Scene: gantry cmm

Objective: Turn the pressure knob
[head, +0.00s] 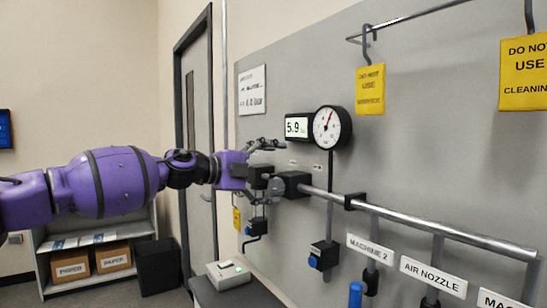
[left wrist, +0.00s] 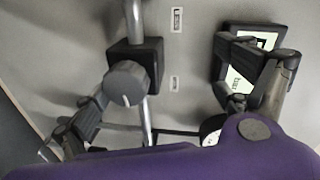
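The pressure knob (head: 277,187) is a grey round knob on a black block at the left end of the wall pipe. In the left wrist view the knob (left wrist: 127,83) shows with a small pale mark near its lower rim. My left gripper (head: 274,172) is open in front of the wall, its fingers spread above and below the knob's level. In the left wrist view one finger lies close beside the knob and the other is well apart; I cannot tell whether the near one touches. The digital display (head: 297,127) reads 5.9. The pressure gauge (head: 332,127) has a red needle pointing up.
A metal pipe (head: 420,229) runs right from the block, with drops labelled MACHINE 2 (head: 370,248) and AIR NOZZLE (head: 433,276). Yellow tags (head: 370,89) hang from an upper rail. A small table (head: 208,293) stands below; a shelf (head: 95,277) holds boxes at left.

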